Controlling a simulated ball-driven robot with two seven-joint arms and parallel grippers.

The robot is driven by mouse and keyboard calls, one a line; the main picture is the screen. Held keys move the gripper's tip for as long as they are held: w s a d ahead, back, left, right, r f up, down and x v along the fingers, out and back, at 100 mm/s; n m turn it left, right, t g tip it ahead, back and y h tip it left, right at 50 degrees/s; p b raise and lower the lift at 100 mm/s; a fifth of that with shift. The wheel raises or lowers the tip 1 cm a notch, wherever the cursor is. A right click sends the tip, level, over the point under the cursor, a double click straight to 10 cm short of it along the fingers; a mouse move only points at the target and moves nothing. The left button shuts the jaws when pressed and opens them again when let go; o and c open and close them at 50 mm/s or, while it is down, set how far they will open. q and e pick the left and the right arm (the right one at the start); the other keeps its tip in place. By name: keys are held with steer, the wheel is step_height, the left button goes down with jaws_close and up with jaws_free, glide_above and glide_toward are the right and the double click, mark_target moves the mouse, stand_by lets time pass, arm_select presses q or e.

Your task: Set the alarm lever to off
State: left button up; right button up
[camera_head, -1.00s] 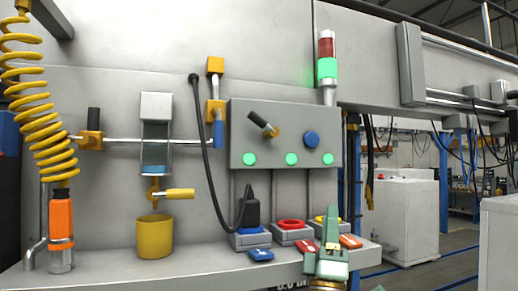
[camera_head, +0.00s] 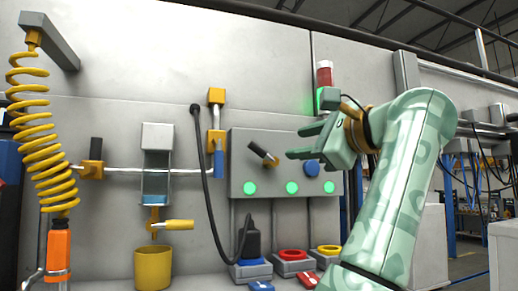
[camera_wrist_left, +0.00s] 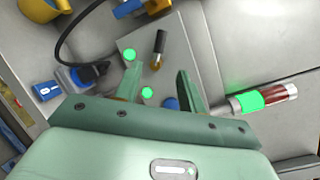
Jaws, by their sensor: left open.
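The alarm lever (camera_head: 258,149) appears to be the black-handled lever on the grey control box (camera_head: 242,175). Its handle points up and to the left from a yellow-orange pivot, and it also shows in the left wrist view (camera_wrist_left: 160,42). My left gripper (camera_head: 297,142) is in front of the box, to the right of the lever. It is open and empty, with its fingers pointing left. In the left wrist view the lever lies just beyond the gap between the fingertips (camera_wrist_left: 156,70). My right gripper is not in view.
The box carries green lights (camera_head: 250,188) and a blue button (camera_head: 312,168), close to my gripper. A red and green signal tower (camera_head: 324,75) stands behind my wrist. A black cable (camera_head: 207,165) hangs left of the box. Red (camera_head: 293,254) and yellow sockets sit below.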

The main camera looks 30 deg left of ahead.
mark_target(261, 150)
arm_select(q)
steer(key=p+x, duration=0.4)
steer(key=x, duration=1)
steer(key=shift+d, duration=0.1)
steer(key=shift+c, duration=0.6)
jaws_close()
